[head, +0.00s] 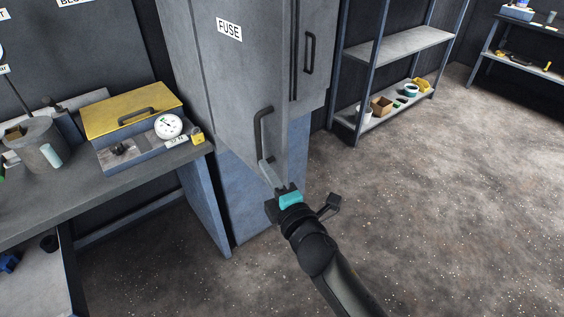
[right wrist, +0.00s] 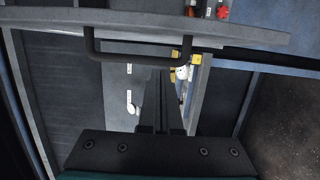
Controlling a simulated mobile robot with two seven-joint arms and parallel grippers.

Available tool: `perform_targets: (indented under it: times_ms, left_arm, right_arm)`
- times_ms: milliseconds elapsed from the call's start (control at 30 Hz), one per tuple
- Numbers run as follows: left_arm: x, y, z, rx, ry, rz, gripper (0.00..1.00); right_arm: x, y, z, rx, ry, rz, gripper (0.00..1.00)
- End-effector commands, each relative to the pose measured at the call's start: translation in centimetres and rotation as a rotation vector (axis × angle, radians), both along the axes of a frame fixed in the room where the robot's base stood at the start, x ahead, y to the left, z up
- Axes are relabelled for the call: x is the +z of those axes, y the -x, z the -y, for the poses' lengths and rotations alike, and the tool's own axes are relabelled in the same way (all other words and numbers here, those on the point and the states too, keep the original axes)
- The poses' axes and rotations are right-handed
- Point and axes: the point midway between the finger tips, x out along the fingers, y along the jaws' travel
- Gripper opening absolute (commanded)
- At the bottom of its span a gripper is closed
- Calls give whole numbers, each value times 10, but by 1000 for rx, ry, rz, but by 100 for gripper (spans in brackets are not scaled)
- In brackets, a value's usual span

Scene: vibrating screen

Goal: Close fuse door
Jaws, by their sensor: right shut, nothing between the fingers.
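The grey fuse door (head: 228,75) carries a white FUSE label in the head view and appears to stand out at an angle from its cabinet. How far it is open is hard to tell. Its black bar handle (head: 260,128) is near the lower free edge. In the right wrist view the handle (right wrist: 137,57) crosses above the fingers, below the grey door edge (right wrist: 60,17). My right gripper (head: 266,165) is shut and empty, with its fingertips close to the handle's lower end. Contact is unclear. The fingers also show in the right wrist view (right wrist: 160,75). My left gripper is out of view.
A workbench (head: 60,205) on the left holds a yellow-lidded box (head: 128,108), a white dial gauge (head: 169,126) and a grey cylindrical part (head: 38,143). A second black handle (head: 309,53) is right of the door. A shelf rack (head: 400,45) stands behind. The floor at right is clear.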

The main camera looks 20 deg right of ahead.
Motion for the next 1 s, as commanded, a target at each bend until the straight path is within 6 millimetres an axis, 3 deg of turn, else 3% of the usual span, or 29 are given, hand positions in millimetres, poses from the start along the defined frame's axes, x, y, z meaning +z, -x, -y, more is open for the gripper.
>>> perform_targets:
  times_ms: [100,300,1000]
  left_arm:
    - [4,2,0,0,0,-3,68]
    - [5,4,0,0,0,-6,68]
    - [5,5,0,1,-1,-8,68]
  right_arm:
    - [1,-6,21,-1,4,0,0]
    - [0,-12,36,-1,1,-1,0]
    - [-1,-14,44,41,5,-1,0]
